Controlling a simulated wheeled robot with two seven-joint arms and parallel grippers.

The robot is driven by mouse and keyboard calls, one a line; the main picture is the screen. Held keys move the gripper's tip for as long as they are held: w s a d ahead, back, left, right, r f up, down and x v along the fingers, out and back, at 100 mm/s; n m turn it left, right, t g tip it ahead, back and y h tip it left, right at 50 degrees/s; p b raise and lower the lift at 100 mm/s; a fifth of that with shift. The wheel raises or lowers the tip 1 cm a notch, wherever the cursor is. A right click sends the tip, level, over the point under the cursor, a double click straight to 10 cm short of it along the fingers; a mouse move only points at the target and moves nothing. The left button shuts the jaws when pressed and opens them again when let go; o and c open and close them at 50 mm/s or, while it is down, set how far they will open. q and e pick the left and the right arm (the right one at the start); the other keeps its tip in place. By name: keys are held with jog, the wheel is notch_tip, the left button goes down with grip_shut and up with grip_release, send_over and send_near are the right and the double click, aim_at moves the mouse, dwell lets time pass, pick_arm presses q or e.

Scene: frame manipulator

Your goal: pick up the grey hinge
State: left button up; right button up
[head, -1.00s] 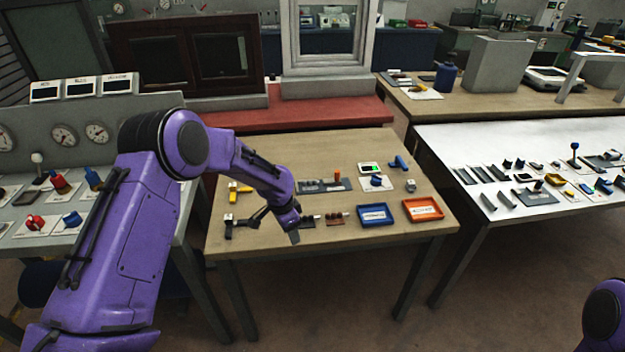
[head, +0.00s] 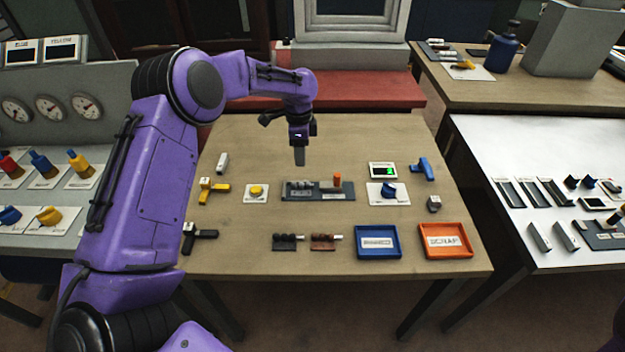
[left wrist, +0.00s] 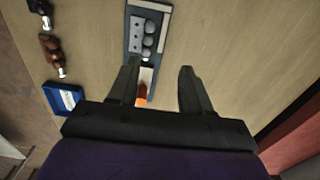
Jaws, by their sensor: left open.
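The grey hinge (head: 300,186) appears to be the light grey piece with round knuckles lying in a dark grey fixture (head: 318,196) at mid-table. It also shows in the left wrist view (left wrist: 148,40), beyond the fingertips. My left gripper (head: 299,157) points down above the table, behind the fixture in the head view. In the left wrist view the left gripper (left wrist: 160,80) is open and empty, its fingers apart from the hinge. The orange peg (head: 337,179) at the fixture's right end is partly hidden by a finger in the wrist view. My right gripper is out of view.
A black hinge (head: 287,242) and a brown hinge (head: 325,242) lie at the front. Right of them are a blue tray (head: 377,257) and an orange tray (head: 472,240). A yellow button (head: 256,191) and a blue knob (head: 389,190) flank the fixture. The table behind it is mostly bare.

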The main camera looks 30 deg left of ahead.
aim_at(298, 183)
pick_arm(q)
jog(key=s+f, duration=0.1)
jog(key=s+f+p, duration=0.1)
jog(key=f, duration=0.1)
jog(key=s+f+p, duration=0.1)
jog(key=f, duration=0.1)
jog(key=shift+s+d, duration=0.1)
jog(key=shift+d, duration=0.1)
jog(key=f, duration=0.2)
jog(key=w+f+p, duration=0.1)
jog(key=f, duration=0.1)
jog(key=shift+w+f, duration=0.15)
jog(key=shift+f, duration=0.1)
jog(key=shift+s+r, duration=0.2)
jog(key=shift+s, duration=0.2)
jog(key=c, duration=0.4)
grip_shut()
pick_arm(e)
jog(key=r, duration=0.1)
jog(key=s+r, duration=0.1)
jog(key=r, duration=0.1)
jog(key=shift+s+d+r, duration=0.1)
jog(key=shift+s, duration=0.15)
